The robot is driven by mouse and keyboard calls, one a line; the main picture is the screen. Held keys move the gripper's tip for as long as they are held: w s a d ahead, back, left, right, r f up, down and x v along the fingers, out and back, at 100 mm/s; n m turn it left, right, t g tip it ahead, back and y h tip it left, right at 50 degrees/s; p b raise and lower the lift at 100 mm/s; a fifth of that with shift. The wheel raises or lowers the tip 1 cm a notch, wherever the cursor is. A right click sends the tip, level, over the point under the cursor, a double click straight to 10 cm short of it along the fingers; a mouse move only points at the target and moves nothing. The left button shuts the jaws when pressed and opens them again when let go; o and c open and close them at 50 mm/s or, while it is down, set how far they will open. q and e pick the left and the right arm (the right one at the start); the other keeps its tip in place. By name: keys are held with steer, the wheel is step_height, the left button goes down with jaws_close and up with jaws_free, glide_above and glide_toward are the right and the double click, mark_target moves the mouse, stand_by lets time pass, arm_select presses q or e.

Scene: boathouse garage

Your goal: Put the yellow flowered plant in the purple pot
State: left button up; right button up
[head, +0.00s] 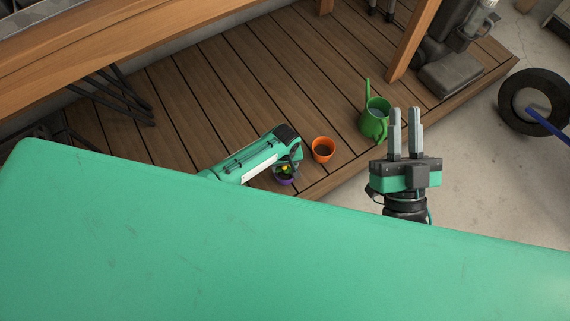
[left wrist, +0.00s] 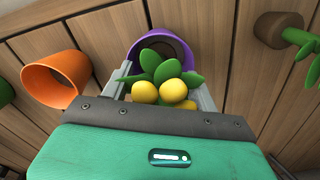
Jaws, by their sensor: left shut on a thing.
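The yellow flowered plant (left wrist: 165,88), with green leaves and round yellow blooms, is between the fingers of my left gripper (left wrist: 163,78), which is shut on it. The purple pot (left wrist: 186,45) lies just beyond the plant in the left wrist view, its mouth partly covered by leaves. I cannot tell whether the plant's base is inside the pot. In the head view the yellow blooms (head: 286,168) show at the purple pot (head: 285,182), beside my left gripper (head: 296,162). My right gripper (head: 405,112) is open and empty, off to the right.
An orange pot (head: 323,143) stands near the purple pot, and a green watering can (head: 374,124) farther right. Another green-leaved plant with a brown base (left wrist: 278,29) lies at the wrist view's upper right. The wooden deck (head: 220,90) has free room behind the pots.

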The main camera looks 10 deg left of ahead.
arm_select(q)
steer(key=o, duration=1.5)
step_height(320, 180, up, 4)
steer(key=shift+r+p, duration=0.15)
steer(key=shift+p, duration=0.95)
step_height(320, 180, up, 5)
steer(key=shift+f+p, duration=0.2)
steer(key=shift+p, duration=0.75)
step_height(320, 180, up, 4)
steer(key=shift+f+p, duration=0.1)
steer(key=shift+p, duration=0.6)
steer(key=shift+r, duration=0.55)
arm_select(e)
steer(key=s+f+g+h, duration=0.1)
steer(key=s+f+g, duration=0.1)
steer(key=f+g, duration=0.4)
steer(key=s+a+f+g+h, duration=0.1)
steer(key=s+f+g, duration=0.1)
steer(key=f+g, duration=0.4)
steer(key=shift+s+a+f+n+g, duration=0.2)
steer(key=shift+s+f+n+g, duration=0.15)
steer(key=shift+f, duration=1.75)
steer(key=shift+w, duration=0.1)
